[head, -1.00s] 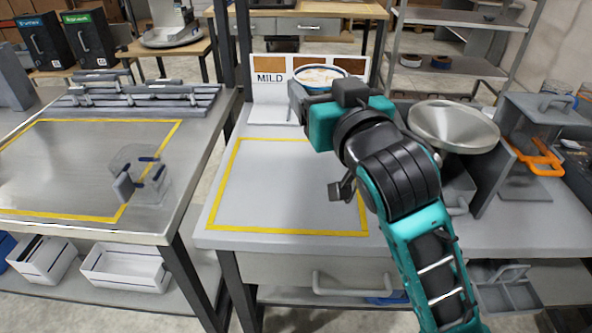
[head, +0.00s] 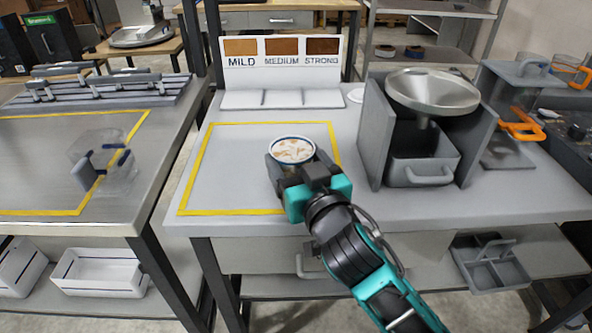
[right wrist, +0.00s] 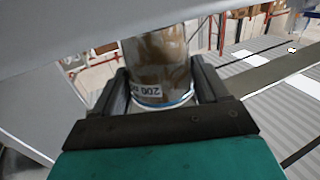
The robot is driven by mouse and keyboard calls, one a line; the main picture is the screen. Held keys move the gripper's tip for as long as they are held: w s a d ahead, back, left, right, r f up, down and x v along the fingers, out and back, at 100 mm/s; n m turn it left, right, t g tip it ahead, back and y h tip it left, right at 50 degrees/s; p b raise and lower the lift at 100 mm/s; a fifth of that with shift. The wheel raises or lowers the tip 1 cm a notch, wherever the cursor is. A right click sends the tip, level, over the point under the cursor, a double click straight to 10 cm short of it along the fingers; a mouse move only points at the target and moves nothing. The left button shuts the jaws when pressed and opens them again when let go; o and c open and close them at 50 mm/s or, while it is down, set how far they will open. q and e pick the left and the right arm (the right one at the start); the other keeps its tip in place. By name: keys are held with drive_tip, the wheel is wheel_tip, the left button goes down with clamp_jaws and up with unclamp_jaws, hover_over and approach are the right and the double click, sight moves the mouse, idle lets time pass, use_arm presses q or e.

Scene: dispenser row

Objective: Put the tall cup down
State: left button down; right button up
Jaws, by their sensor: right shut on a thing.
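The tall cup (head: 293,151) is clear with a blue rim and holds pale and brown pieces. My right gripper (head: 288,172) is shut around its side, and the cup stands about upright over the yellow-outlined area (head: 228,165) of the grey bench. The right wrist view shows the cup (right wrist: 158,65) between the two fingers (right wrist: 160,92), with an upside-down "200" mark near the rim at the bottom of that view. The cup's base is hidden in the head view, so I cannot tell whether it touches the bench. My left gripper is out of view.
Behind the area stands a board (head: 283,62) marked MILD, MEDIUM and STRONG. A metal funnel (head: 432,92) above a grey drawer (head: 425,170) stands to the right. A clear container (head: 120,178) is on the left table. The outlined area left of the cup is clear.

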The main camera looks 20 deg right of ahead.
drive_tip(key=shift+f, duration=0.5)
drive_tip(key=shift+r, duration=0.1)
